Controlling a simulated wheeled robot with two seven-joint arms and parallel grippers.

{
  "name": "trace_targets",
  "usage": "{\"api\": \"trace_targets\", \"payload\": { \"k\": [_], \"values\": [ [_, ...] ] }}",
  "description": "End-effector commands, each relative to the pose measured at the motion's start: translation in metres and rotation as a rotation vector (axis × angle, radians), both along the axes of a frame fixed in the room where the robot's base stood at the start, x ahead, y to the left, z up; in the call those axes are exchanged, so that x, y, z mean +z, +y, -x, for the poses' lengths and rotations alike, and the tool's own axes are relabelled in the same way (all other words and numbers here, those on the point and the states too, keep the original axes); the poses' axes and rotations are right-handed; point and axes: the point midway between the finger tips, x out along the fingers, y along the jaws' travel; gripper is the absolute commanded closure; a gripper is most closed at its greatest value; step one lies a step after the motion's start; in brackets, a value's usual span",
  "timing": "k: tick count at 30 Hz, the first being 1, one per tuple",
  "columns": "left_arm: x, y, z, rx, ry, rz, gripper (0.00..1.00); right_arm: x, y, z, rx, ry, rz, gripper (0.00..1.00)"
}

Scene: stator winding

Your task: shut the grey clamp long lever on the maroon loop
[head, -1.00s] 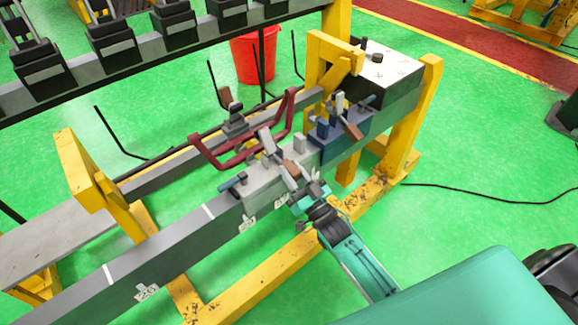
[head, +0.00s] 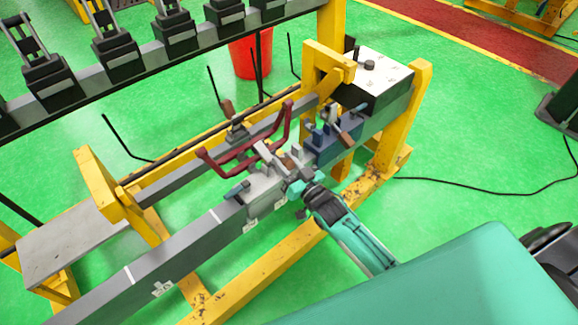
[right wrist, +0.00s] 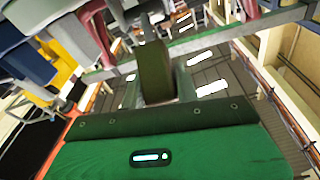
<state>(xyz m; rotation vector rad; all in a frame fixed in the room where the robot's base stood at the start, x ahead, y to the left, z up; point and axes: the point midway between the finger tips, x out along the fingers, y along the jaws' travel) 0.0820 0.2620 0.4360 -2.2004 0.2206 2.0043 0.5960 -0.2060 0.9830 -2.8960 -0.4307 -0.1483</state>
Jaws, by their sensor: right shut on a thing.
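The grey clamp (head: 262,188) sits on the dark beam. Its long lever (head: 268,153) slants up and left from near my right gripper, across the maroon loop's near side. The maroon loop (head: 228,169) is a bent bar with two raised ends, lying at the grey clamp; it also shows in the right wrist view (right wrist: 98,28). My right gripper (head: 298,184) is at the right end of the grey clamp, shut on what looks like the long lever. Its fingertips and the grip itself are hard to make out. My left gripper is not in view.
A blue clamp (head: 322,150) with a brown-handled lever stands just right of the grey one on the beam (head: 185,257). A yellow frame (head: 405,115) and a black-and-white box (head: 375,75) are beyond it.

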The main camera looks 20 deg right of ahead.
Motion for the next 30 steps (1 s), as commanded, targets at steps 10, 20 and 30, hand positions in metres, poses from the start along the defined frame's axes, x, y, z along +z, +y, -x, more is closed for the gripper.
{"api": "trace_targets", "payload": {
  "k": [10,20,30],
  "values": [
    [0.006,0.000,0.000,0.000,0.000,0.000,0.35,0.019,0.007,-0.016,0.001,-0.009,-0.004,1.00],
    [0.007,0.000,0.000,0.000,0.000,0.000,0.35,0.020,0.009,-0.021,0.002,-0.005,-0.004,1.00],
    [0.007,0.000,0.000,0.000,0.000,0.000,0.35,0.019,0.010,-0.022,0.002,-0.002,-0.004,1.00]
  ]
}}
